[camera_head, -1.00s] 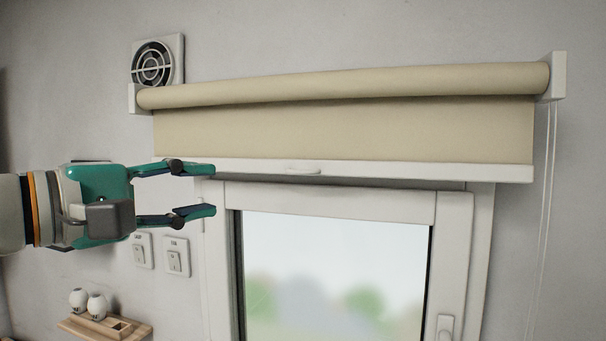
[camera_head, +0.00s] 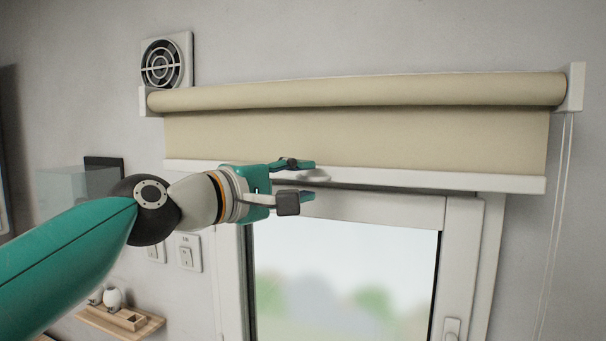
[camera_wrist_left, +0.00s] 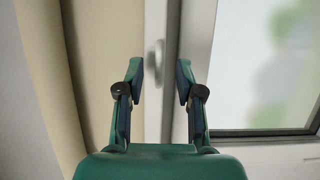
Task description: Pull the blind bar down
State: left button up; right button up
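The cream roller blind (camera_head: 350,135) is rolled mostly up above the window. Its white bottom bar (camera_head: 430,180) runs across the top of the window frame, with a small pull handle (camera_head: 318,178) near its middle. My left gripper (camera_head: 308,180) is at this handle, one finger above and one below the bar. In the left wrist view the open fingers (camera_wrist_left: 160,75) lie on either side of the bar (camera_wrist_left: 153,122) and handle (camera_wrist_left: 155,62), with gaps visible. I cannot tell whether the fingertips reach around the handle in depth. My right gripper is not in view.
The window (camera_head: 345,270) is below the bar. A thin cord (camera_head: 556,230) hangs at the right. A round vent (camera_head: 163,64) is at upper left. Switches (camera_head: 188,252) and a small wooden shelf (camera_head: 125,322) are behind and below my left arm.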

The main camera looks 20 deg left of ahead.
pick_arm(q)
jog(key=shift+w+d, duration=0.2)
jog(key=shift+w, duration=0.2)
grip_shut()
